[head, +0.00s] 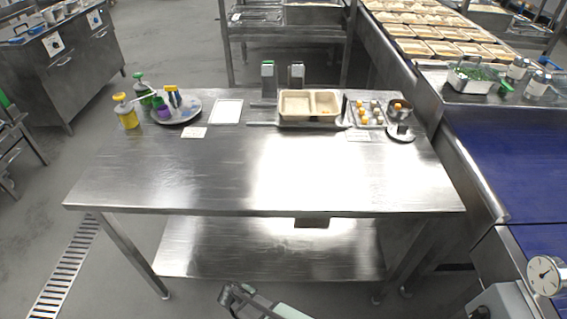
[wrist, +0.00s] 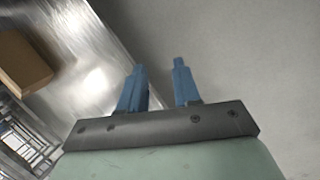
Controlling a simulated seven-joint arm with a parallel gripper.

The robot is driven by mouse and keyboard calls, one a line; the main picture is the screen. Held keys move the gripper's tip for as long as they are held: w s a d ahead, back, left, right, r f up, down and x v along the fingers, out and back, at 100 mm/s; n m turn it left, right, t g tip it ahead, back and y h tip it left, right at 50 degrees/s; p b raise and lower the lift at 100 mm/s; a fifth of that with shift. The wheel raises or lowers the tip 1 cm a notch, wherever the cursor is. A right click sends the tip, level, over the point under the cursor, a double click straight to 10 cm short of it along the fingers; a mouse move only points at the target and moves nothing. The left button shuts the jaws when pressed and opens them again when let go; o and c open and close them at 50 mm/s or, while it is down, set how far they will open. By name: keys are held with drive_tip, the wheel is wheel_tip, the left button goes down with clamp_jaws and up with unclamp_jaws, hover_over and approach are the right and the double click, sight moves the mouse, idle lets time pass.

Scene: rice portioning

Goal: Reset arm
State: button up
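My gripper (wrist: 158,70) shows in the wrist view with two blue fingers apart and nothing between them. In the head view my arm's end (head: 238,292) is low at the bottom edge, in front of the steel table (head: 190,185) and well away from everything on its top. Its fingers cannot be made out clearly there. A two-compartment tray (head: 309,92) stands at the back of the table; its compartments look pale, and I cannot tell how full they are.
Yellow and green bottles (head: 125,112) and a round plate (head: 190,117) stand at the back left. A tray of small balls (head: 362,118) and a metal cup (head: 401,116) are at the back right. The table's front is clear. A blue conveyor (head: 515,160) runs at the right.

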drive_tip(key=s+d+m+g+h, duration=0.1)
drive_tip(key=s+d+m+g, duration=0.15)
drive_tip(key=d, duration=0.95)
drive_tip(key=s+d+r+m+g+y, duration=0.2)
drive_tip(key=s+d+m+g, duration=0.2)
drive_tip(key=s+d, duration=0.3)
drive_tip(key=s+d+r+m+g+y, duration=0.2)
drive_tip(key=s+d+m, duration=0.4)
drive_tip(key=d, duration=0.4)
drive_tip(key=shift+s+d+g, duration=0.3)
drive_tip(key=shift+s+g, duration=0.55)
